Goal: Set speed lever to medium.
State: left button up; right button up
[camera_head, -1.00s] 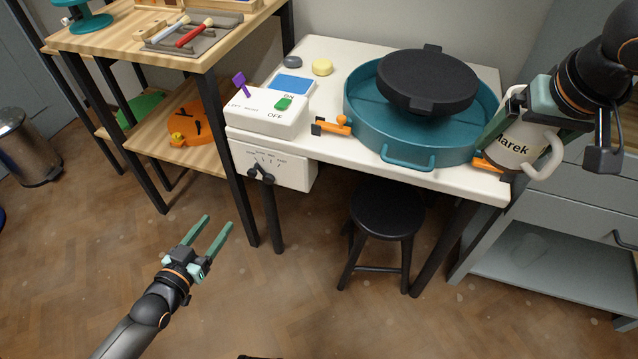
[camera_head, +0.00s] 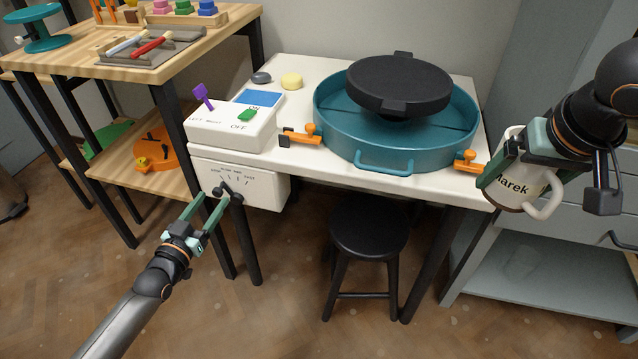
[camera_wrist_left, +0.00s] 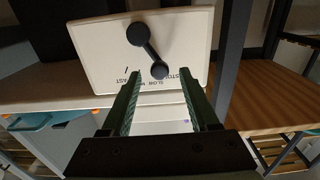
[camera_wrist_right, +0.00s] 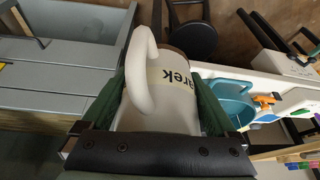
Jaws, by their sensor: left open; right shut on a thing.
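The black speed lever (camera_head: 229,194) is on the front of the white control box (camera_head: 265,190), below a dial with a stop-to-fast scale. It has two round black ends, also seen in the left wrist view (camera_wrist_left: 149,50). I cannot tell its setting for certain. My left gripper (camera_head: 209,198) is open just in front of the lever. In the left wrist view, one round end appears between the fingertips (camera_wrist_left: 160,76), with no grip on it. My right gripper (camera_head: 507,168) is shut on the white "Marek" mug (camera_head: 518,192), held beside the table's right end.
A white table (camera_head: 440,182) carries a teal basin (camera_head: 345,140) with a black disc (camera_head: 400,82), and a switch box (camera_head: 205,130) with purple and green switches. A black stool (camera_head: 368,225) stands beneath. A wooden shelf (camera_head: 170,68) is left; its black legs stand near my left arm.

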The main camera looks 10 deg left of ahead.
aim_at(216, 195)
pick_arm(q)
jog(key=shift+w+d+b, duration=0.2)
jog(key=shift+w+b, duration=0.3)
jog(key=shift+w, duration=1.45)
grip_shut()
